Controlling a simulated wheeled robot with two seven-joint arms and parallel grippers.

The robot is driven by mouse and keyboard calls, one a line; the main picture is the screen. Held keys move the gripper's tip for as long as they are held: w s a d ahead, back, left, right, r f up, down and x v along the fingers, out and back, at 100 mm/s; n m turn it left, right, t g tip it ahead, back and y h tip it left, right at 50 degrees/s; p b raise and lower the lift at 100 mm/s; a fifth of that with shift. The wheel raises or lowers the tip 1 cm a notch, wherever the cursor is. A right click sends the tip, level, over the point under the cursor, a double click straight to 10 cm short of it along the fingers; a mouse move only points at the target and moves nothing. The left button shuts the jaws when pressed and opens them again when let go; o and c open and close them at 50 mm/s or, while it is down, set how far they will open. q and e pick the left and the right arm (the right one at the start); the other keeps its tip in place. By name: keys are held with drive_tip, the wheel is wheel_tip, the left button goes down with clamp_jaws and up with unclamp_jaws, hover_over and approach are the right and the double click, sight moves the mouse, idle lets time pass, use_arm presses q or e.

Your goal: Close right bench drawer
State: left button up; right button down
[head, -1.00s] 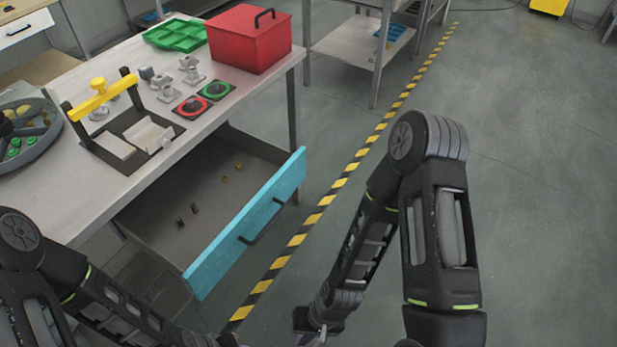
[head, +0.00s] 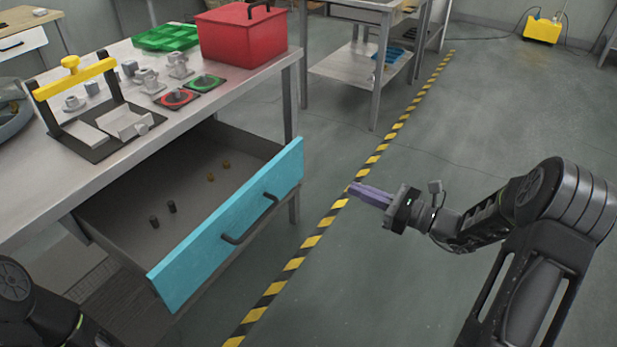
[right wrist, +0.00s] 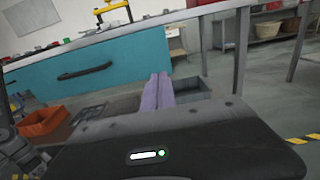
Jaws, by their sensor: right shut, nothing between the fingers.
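The bench drawer (head: 228,239) has a blue front with a dark bar handle (head: 250,219) and stands pulled out from the grey bench (head: 150,159). Several small dark and brass pieces lie inside it. My right gripper (head: 352,190), with purple fingers, is shut and empty, to the right of the drawer front and apart from it, pointing left. In the right wrist view the purple fingers (right wrist: 158,92) point toward the blue drawer front (right wrist: 60,78). Of my left arm only links show at the lower left of the head view; its gripper is out of view.
A red box (head: 245,38), a green tray (head: 165,38) and a yellow-handled fixture (head: 72,68) stand on the bench top. A metal shelf table (head: 345,68) stands behind. The floor right of the drawer, with a striped line (head: 312,240), is clear.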

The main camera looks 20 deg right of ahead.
sight(298, 167)
drive_tip(key=shift+a, duration=0.1)
drive_tip(key=x, duration=1.4)
drive_tip(key=shift+a+f, duration=0.1)
